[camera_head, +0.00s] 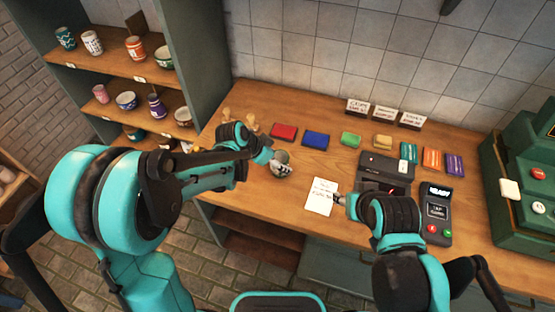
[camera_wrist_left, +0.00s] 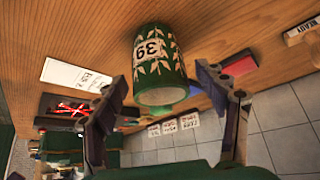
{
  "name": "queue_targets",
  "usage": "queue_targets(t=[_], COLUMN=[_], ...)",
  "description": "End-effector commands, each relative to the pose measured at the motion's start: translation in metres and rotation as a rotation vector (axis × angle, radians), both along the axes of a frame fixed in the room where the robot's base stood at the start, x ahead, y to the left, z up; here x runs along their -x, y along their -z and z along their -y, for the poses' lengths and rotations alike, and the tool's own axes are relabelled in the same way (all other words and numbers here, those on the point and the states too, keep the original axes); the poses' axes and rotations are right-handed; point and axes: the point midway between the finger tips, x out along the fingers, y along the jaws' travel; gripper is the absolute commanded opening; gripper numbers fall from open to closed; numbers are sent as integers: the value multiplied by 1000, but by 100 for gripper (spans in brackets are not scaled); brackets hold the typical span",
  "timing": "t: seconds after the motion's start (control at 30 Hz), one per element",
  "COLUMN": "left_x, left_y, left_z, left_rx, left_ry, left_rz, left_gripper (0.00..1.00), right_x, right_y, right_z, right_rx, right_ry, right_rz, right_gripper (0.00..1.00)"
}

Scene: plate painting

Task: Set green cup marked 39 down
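The green cup marked 39 (camera_head: 281,164) is on the wooden counter at the tip of my left arm. In the left wrist view the green cup (camera_wrist_left: 160,65) has white leaf patterns and a white label reading 39, upside down in that picture. My left gripper (camera_head: 270,157) is around it. In the left wrist view the left gripper's fingers (camera_wrist_left: 162,80) stand apart on either side, with a gap between each finger and the cup. My right gripper (camera_head: 341,199) is beside the white note card (camera_head: 319,197); its fingers are too small to judge.
Red (camera_head: 284,132), blue (camera_head: 316,140), green and yellow blocks lie behind the cup. A card terminal (camera_head: 437,212) and a dark machine (camera_head: 385,172) are to the right. Shelves (camera_head: 115,75) with cups and bowls stand at left. Counter space around the cup is fairly clear.

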Motion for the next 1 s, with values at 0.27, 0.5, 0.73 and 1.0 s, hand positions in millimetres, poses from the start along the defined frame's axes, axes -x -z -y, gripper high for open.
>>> queue_targets(t=[0.27,0.5,0.73,1.0], left_x=[0,15,31,39], left_y=[-6,-46,-85,-103], left_z=[-1,-21,-43,-53], left_rx=[0,0,0,0], left_ry=[0,-3,-3,-1], left_rz=[0,1,-1,0], left_gripper=[72,72,72,72], right_x=[0,0,0,0], right_y=[-5,-18,-31,-35], right_z=[0,0,0,0], right_rx=[0,0,0,0], right_ry=[0,0,0,0], right_rz=[0,0,0,0], right_gripper=[45,45,45,45])
